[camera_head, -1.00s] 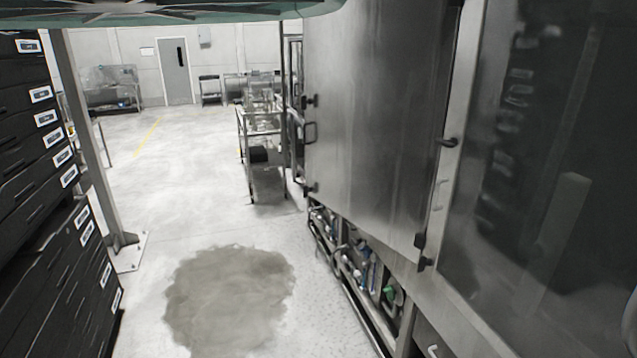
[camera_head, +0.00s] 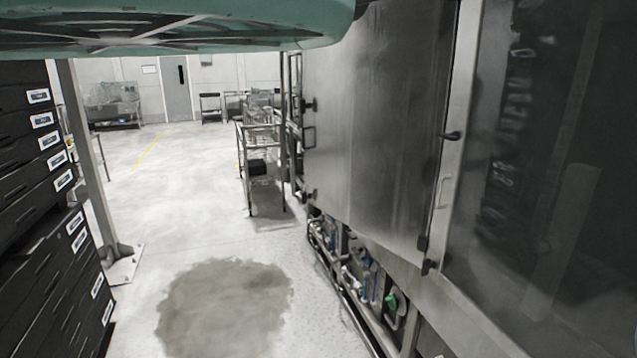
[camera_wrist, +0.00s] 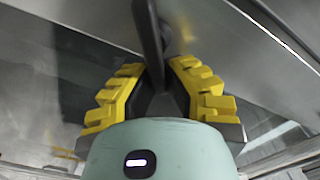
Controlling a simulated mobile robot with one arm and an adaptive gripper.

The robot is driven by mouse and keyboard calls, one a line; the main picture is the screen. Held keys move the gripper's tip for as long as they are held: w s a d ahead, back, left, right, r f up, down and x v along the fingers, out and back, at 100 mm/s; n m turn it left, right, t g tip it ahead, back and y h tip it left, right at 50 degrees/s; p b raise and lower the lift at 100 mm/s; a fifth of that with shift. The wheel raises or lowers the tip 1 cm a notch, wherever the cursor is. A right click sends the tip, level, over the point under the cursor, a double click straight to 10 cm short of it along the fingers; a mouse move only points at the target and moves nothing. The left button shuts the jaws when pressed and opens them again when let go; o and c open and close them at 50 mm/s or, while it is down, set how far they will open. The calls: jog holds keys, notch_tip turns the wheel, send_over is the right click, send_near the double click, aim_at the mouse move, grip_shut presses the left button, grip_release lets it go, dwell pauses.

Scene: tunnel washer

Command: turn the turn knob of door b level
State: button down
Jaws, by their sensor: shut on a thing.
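In the wrist view my gripper (camera_wrist: 157,72), with yellow ribbed finger pads, is shut on a dark turn knob (camera_wrist: 149,35). The knob's bar runs up from between the fingers toward the top edge, against a grey metal panel. Its lower end is partly hidden between the fingers. The frames show no label, so I cannot tell the door's letter. My gripper does not show in the head view.
Stacked black crates (camera_head: 35,230) and a grey post (camera_head: 88,160) stand on the left. Pipes and valves (camera_head: 360,280) run under the doors. A metal rack (camera_head: 262,128) stands farther back. The floor between has a damp-looking patch (camera_head: 225,310) and is otherwise clear.

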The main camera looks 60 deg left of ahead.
jog(key=m, duration=0.1)
jog(key=f+m+b, duration=0.1)
jog(key=m, duration=0.1)
jog(key=shift+d+m, duration=0.2)
jog(key=shift+m, duration=0.1)
jog(key=shift+f+m+b, duration=0.15)
jog(key=shift+f+m, duration=0.05)
jog(key=shift+m, duration=0.6)
jog(key=shift+f+m+b, duration=0.15)
jog(key=shift+f+m, duration=0.05)
jog(key=shift+m, duration=0.6)
jog(key=c, duration=1)
grip_release()
jog(key=shift+s, duration=0.2)
jog(key=shift+v, duration=3.55)
jog(key=shift+r, duration=0.1)
